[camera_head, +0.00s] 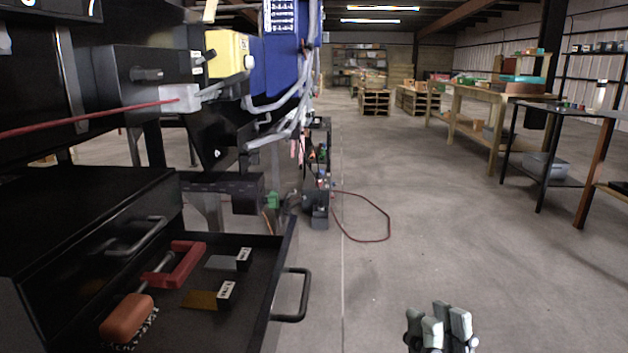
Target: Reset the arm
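My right gripper (440,327) shows at the bottom edge, right of centre, above the bare floor. Its pale finger pads point up and stand close together. I see no object between them, but the angle does not show whether they are apart or closed. Most of the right arm is out of the picture. I do not see my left gripper.
An open black drawer (195,333) with a handle (291,296) juts out at lower left. Wooden tables (465,125) stand at right. The middle floor is clear.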

